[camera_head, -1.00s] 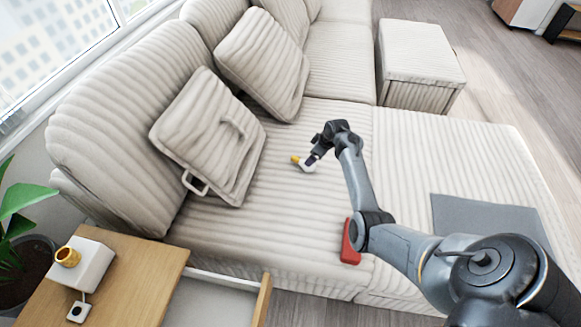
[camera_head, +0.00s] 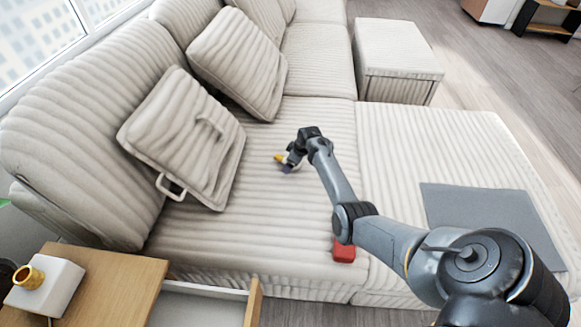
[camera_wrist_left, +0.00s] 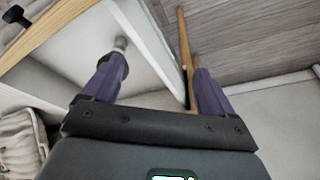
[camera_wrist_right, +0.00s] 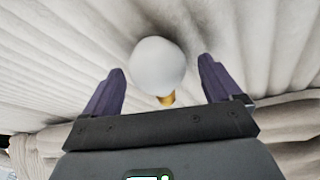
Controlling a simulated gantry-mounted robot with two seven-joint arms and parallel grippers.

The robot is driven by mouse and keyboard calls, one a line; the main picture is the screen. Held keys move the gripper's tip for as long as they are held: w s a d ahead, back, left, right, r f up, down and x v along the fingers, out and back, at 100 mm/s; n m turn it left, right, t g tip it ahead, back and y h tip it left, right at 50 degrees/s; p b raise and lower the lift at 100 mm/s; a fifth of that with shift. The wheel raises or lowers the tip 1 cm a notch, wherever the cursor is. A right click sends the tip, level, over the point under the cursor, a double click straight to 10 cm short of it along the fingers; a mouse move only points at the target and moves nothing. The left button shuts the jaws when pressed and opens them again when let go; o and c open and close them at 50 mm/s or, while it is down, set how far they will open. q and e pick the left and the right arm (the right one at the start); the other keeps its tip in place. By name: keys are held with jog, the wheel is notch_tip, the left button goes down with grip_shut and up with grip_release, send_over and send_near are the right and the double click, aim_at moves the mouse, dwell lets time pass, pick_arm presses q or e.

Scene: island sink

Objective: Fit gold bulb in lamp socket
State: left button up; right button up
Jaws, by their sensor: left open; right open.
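The bulb, a white globe with a gold base (camera_head: 279,157), lies on the sofa seat in the head view, partly hidden by my right gripper (camera_head: 291,161). In the right wrist view the white globe (camera_wrist_right: 157,66) sits between the spread fingers of my open right gripper (camera_wrist_right: 165,90), its gold base pointing toward the palm. The lamp, a white block (camera_head: 52,288) with a gold socket (camera_head: 29,277), stands on the wooden side table at lower left. My left gripper (camera_wrist_left: 155,88) is open above the open drawer in its wrist view; it is outside the head view.
The side table (camera_head: 115,277) has its drawer (camera_head: 200,305) pulled out. A small grey-ended item (camera_wrist_left: 121,43) shows by the left fingertip; I cannot tell what it is. Pillows (camera_head: 185,140) lean on the sofa back. A red block (camera_head: 344,250) lies near the sofa's front edge.

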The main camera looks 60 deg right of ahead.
jog(key=shift+w+d+f, duration=0.1)
jog(key=c, duration=1.1)
